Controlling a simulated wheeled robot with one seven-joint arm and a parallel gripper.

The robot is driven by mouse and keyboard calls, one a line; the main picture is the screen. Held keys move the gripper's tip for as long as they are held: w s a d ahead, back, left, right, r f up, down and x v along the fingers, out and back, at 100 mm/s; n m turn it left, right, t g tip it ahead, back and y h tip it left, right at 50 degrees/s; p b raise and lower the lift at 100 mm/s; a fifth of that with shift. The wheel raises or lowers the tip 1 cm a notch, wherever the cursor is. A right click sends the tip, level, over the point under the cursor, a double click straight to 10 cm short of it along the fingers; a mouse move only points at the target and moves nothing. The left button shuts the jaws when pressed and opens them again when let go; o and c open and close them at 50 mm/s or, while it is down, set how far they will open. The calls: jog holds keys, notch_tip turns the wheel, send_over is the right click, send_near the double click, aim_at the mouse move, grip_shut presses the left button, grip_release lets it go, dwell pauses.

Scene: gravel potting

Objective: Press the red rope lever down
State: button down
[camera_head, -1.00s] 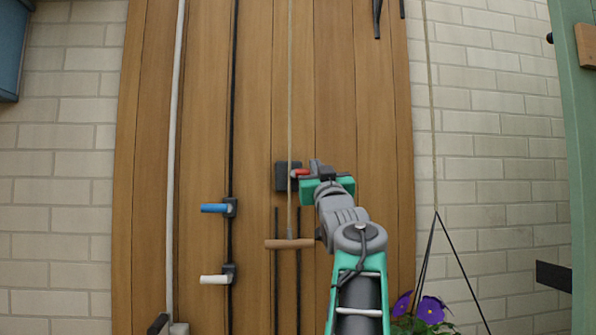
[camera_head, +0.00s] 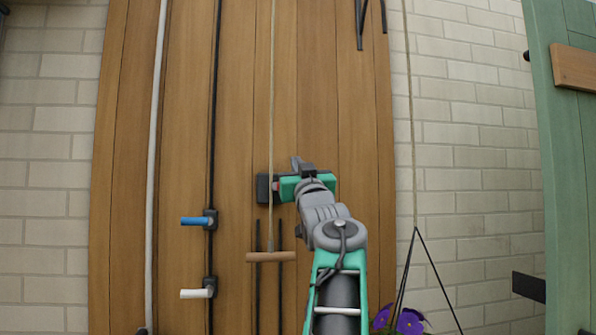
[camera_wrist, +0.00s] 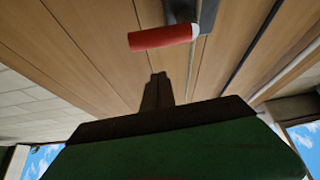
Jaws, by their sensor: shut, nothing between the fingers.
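The red rope lever (camera_wrist: 163,37) shows in the wrist view as a short red bar on a dark mount. In the head view only a sliver of its red (camera_head: 277,186) shows beside its dark mount (camera_head: 263,188); my gripper hides the rest. My gripper (camera_head: 296,164) is in front of the wooden panel, at about the lever's height. In the wrist view the closed fingers (camera_wrist: 157,80) point at the panel, with a gap in the picture between their tips and the red bar. Nothing is held. I cannot tell whether any part touches the lever.
A blue lever (camera_head: 195,221) and a white lever (camera_head: 197,293) sit on a black rod to the left. A wooden handle (camera_head: 271,257) hangs on a rope below the red lever. Purple flowers (camera_head: 408,320) hang at the lower right, near my arm. A green post (camera_head: 572,180) stands far right.

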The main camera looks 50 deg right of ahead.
jog(key=b+v, duration=0.6)
jog(key=v, duration=0.4)
jog(key=shift+w+a, duration=0.15)
